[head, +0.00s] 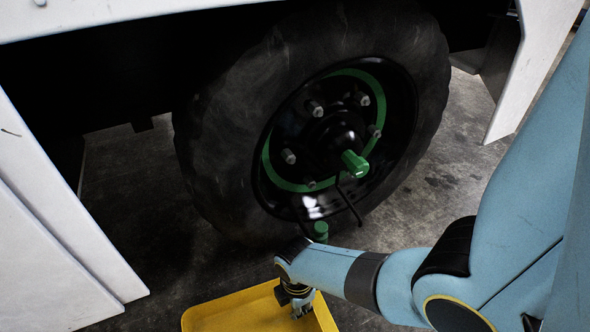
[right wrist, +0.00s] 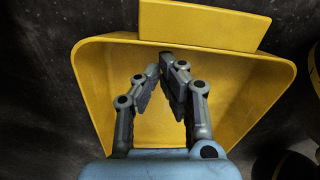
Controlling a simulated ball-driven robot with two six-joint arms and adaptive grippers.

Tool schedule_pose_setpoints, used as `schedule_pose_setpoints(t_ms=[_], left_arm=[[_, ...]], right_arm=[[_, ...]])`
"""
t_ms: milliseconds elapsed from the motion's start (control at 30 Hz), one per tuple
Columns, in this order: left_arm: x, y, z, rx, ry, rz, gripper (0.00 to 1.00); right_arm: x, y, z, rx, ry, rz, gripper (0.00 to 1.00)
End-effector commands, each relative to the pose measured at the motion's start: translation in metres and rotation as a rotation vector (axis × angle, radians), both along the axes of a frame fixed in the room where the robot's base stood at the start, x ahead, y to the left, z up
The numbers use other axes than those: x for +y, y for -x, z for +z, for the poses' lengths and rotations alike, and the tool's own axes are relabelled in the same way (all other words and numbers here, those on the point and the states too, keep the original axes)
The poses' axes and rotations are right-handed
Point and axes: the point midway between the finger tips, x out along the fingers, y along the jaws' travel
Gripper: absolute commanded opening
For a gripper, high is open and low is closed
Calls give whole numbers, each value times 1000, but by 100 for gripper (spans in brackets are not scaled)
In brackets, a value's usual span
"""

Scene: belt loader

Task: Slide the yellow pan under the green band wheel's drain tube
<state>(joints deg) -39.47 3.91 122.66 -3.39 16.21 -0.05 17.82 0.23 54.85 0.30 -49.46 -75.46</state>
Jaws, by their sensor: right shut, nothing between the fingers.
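The yellow pan (head: 225,312) lies at the bottom of the head view, in front of the tyre and partly cut off by the frame. The green band wheel (head: 275,172) stands behind it, with a green fitting (head: 355,163) at its hub. Thin dark tubes hang below the hub, and a small green cylinder (head: 320,232) shows near the tyre's bottom; I cannot tell which is the drain tube's outlet. My right gripper (head: 301,308) is shut and empty, over the pan's right part. In the right wrist view the fingertips (right wrist: 164,66) point toward the wall of the pan (right wrist: 95,80); contact is unclear.
A white body panel (head: 55,235) stands at the left, and another (head: 515,75) hangs at the upper right. The dark tyre (head: 225,130) rises behind the pan. Bare concrete floor (head: 150,240) shows left of the tyre.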

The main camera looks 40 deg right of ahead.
Motion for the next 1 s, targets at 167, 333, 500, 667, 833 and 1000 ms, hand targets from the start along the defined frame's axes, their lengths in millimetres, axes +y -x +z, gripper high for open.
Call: schedule_pose_setpoints(t_ms=[167,333,500,667,833,1000], left_arm=[[0,0,0,0,0,0,40],[0,0,0,0,0,0,40],[0,0,0,0,0,0,40],[0,0,0,0,0,0,40],[0,0,0,0,0,0,40],[0,1,-4,20,-2,2,40]], right_arm=[[0,1,31,-2,1,0,0],[0,0,61,-3,1,0,0],[0,0,82,-1,0,0,0],[0,0,90,-1,0,0,0],[0,0,91,0,0,0,0],[-1,-1,90,-5,1,-6,0]])
